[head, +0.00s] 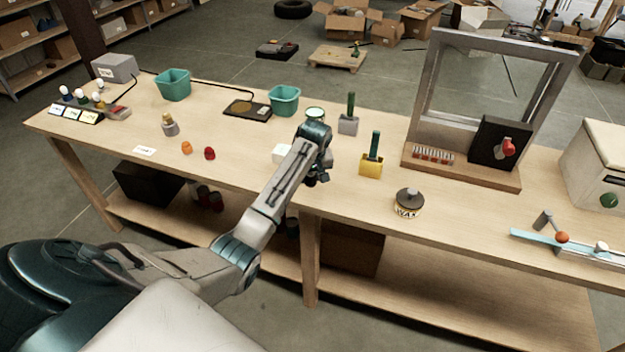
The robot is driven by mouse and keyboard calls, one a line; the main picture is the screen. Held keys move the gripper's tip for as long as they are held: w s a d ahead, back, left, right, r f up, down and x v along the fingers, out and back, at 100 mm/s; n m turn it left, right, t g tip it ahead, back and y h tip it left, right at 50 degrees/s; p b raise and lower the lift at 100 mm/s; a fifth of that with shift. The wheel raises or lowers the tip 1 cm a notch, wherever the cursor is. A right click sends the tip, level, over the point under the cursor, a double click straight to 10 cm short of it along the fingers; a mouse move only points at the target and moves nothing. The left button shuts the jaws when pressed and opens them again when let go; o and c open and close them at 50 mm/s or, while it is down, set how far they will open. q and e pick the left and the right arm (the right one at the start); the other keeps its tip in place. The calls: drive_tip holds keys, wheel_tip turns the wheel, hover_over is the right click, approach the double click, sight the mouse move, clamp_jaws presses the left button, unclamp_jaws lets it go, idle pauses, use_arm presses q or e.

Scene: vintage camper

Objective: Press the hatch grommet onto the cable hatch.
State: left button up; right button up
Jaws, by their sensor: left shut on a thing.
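My left gripper (318,176) reaches over the middle of the workbench, above its front part, fingers pointing down. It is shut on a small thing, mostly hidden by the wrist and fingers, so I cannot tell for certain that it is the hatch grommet. A flat black plate with a brownish round area (247,108) lies near the back edge, left of the gripper. A dark cable runs to it; it looks like the cable hatch, but this is too small to be sure. The gripper is apart from it. My right gripper is out of view.
Teal bins (173,85) (284,100) stand at the back. A yellow-based brush (372,160), a wax tin (408,203) and a grey frame (433,80) stand to the right. The bench's left-middle surface is mostly clear.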

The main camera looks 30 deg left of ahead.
use_arm(q)
drive_tip(key=s+d+r+b, duration=0.1)
drive_tip(key=s+d+b, duration=0.2)
drive_tip(key=s, duration=1)
drive_tip(key=shift+s+d+r, duration=0.2)
drive_tip(key=shift+d+r, duration=0.05)
drive_tip(key=shift+d, duration=0.35)
drive_tip(key=s+d+f+m, duration=0.3)
drive_tip(key=s+d, duration=0.1)
drive_tip(key=d, duration=0.1)
drive_tip(key=s+d+f+m+h+b, duration=0.1)
drive_tip(key=s+d+f+m, duration=0.2)
drive_tip(key=d, duration=0.3)
drive_tip(key=s+d+f+m+t+h+b, duration=0.1)
drive_tip(key=s+d+f+m, duration=0.2)
drive_tip(key=s+d, duration=0.2)
drive_tip(key=shift+s+d, duration=0.15)
drive_tip(key=shift+d, duration=0.45)
